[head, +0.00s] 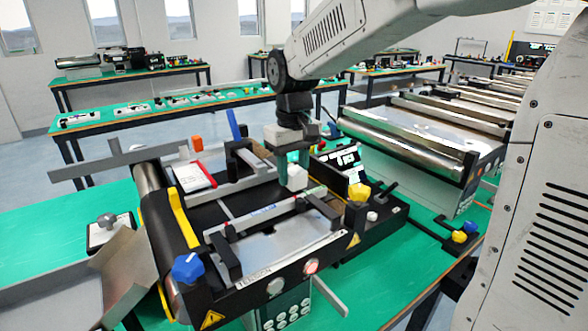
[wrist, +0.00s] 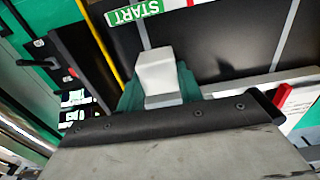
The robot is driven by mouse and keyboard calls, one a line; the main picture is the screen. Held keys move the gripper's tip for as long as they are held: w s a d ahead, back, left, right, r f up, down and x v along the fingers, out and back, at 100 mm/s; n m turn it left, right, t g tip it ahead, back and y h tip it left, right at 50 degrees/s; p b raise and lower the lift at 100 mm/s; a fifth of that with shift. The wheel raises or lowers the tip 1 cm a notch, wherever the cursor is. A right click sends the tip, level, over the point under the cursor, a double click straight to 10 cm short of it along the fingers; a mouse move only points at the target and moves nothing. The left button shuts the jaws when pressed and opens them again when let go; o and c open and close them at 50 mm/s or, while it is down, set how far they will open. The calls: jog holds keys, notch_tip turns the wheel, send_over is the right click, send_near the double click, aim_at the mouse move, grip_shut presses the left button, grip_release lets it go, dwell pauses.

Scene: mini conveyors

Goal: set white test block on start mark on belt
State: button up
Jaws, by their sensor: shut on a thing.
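The white test block (wrist: 153,72) is between the teal fingers of my gripper (wrist: 158,92). In the head view the block (head: 297,178) hangs below my gripper (head: 292,158), over the black belt (head: 212,214) of the mini conveyor. I cannot tell whether its underside touches the belt. In the wrist view, a green START label (wrist: 135,12) lies beyond the block, with a white line on the belt (wrist: 225,40) running from near the label toward the block. The block and fingers hide part of the belt there.
Side rails and black brackets (head: 245,160) flank the belt. A blue knob (head: 188,267), yellow knob (head: 358,192) and red part (head: 206,173) stand around the conveyor. A metal chute (head: 125,270) is at its left end. Another roller conveyor (head: 400,135) stands behind right.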

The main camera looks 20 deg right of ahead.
aim_at(293, 169)
jog(key=o, duration=1.1)
jog(key=shift+f, duration=0.15)
notch_tip(293, 169, up, 12)
jog(key=s+d+f, duration=0.1)
jog(key=s+f, duration=0.3)
jog(key=s, duration=0.4)
jog(key=s+d+f+m+t, duration=0.1)
jog(key=s+f, duration=0.2)
jog(key=s, duration=0.6)
jog(key=s+d+f+m, duration=0.1)
jog(key=s+f, duration=0.3)
jog(key=s, duration=0.4)
jog(key=shift+s+d+f, duration=0.2)
jog(key=shift+s+f, duration=0.1)
jog(key=shift+s, duration=0.1)
